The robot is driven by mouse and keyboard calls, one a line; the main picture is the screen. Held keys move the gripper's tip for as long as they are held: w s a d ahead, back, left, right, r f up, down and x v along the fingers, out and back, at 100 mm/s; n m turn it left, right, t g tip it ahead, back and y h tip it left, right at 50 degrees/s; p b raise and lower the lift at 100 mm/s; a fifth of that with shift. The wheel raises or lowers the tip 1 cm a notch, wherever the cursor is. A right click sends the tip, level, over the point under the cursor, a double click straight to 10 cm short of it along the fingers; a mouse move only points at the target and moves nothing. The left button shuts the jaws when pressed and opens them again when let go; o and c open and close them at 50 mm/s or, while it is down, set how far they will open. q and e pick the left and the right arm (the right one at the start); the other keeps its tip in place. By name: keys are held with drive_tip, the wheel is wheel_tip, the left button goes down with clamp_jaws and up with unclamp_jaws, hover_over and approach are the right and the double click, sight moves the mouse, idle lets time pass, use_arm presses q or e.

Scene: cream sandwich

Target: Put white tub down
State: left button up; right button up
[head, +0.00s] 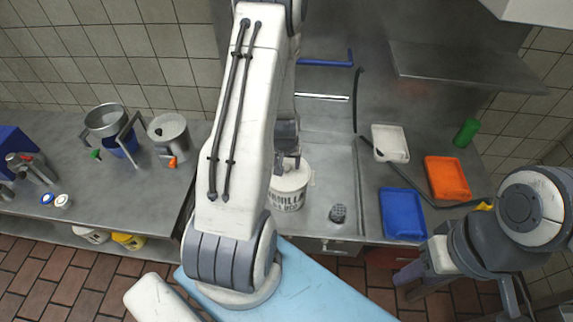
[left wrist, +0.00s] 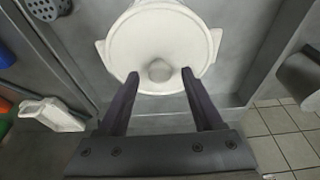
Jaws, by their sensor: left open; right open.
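The white tub (head: 290,196) with dark lettering stands upright in the grey sink basin in the middle of the head view. In the left wrist view its round white lid (left wrist: 160,30) with a small raised centre fills the top middle. My left gripper (left wrist: 159,74) is open, its two dark fingers apart over the near part of the lid, with nothing between them that I can see gripped. In the head view my left gripper (head: 288,160) is just above and behind the tub, partly hidden by my arm. My right gripper (head: 408,276) is at the lower right, away from the tub.
A dark drain strainer (head: 338,212) lies right of the tub. Blue (head: 403,214), orange (head: 446,178) and white (head: 390,143) trays lie on the right counter with a green cup (head: 466,133). Metal pots (head: 168,133) stand on the left counter.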

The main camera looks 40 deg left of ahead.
use_arm(q)
drive_tip(key=p+v, duration=0.4)
drive_tip(key=v, duration=0.6)
drive_tip(key=shift+r, duration=0.3)
